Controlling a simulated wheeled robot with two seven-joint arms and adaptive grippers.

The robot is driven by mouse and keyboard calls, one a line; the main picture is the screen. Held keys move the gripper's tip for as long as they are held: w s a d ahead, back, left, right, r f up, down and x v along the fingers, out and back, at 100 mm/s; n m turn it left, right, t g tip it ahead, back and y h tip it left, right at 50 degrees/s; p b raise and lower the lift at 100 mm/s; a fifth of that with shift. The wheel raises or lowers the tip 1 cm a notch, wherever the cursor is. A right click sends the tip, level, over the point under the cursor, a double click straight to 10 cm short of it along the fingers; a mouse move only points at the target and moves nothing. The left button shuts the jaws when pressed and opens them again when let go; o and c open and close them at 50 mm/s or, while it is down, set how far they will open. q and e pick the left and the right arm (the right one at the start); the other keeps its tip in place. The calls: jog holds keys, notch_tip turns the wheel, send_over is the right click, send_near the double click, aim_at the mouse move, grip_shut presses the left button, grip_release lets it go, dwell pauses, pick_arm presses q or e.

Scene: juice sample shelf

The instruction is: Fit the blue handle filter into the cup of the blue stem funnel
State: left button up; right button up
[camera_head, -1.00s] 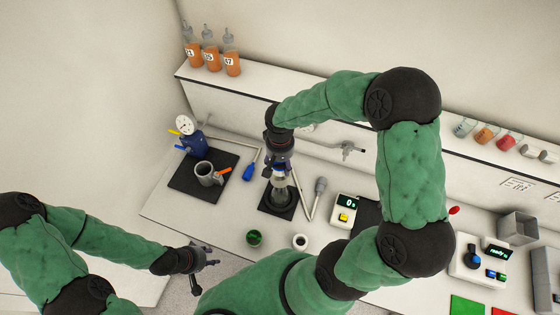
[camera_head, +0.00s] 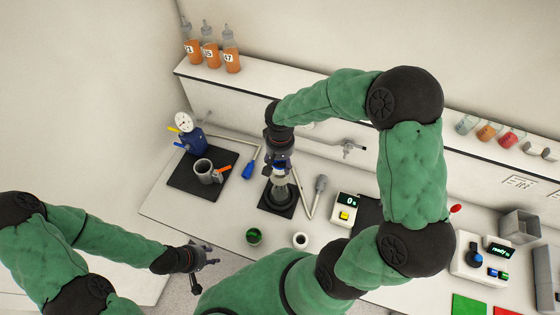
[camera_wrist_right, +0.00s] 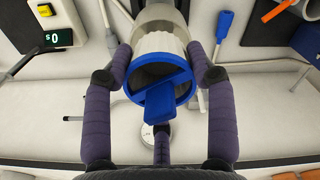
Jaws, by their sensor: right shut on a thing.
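My right gripper (camera_wrist_right: 160,68) is shut on the blue handle filter (camera_wrist_right: 160,85); its fingers lie on both sides of it. The filter has a white ribbed body, a blue rim and a broad blue handle facing the wrist camera. Directly beyond the filter is a pale translucent cup (camera_wrist_right: 163,10), apparently the blue stem funnel's; its stem is hidden. In the head view my right gripper (camera_head: 280,166) is above the grey, clear-looking cup (camera_head: 281,191). I cannot tell how deep the filter sits in it. My left gripper (camera_head: 203,257) is open and empty, off the bench's front edge.
A black mat (camera_head: 272,207) lies under the cup. A blue-ended tool (camera_head: 248,170) is left of it and a grey-headed tool (camera_head: 320,184) right.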

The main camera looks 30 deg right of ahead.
jog(key=shift+f+b, duration=1.45)
jog(key=shift+b, duration=0.05)
jog(key=shift+r, duration=0.2)
dwell(0.4)
jog(key=shift+r+p, duration=0.75)
jog(key=shift+r, duration=0.25)
jog(key=shift+b, duration=0.4)
dwell(0.3)
jog(key=shift+f+b, duration=1.1)
jog(key=shift+s+f, duration=0.1)
dwell(0.3)
jog(key=shift+r, duration=0.45)
jog(key=shift+r+p, duration=0.7)
jog(key=shift+r, duration=0.05)
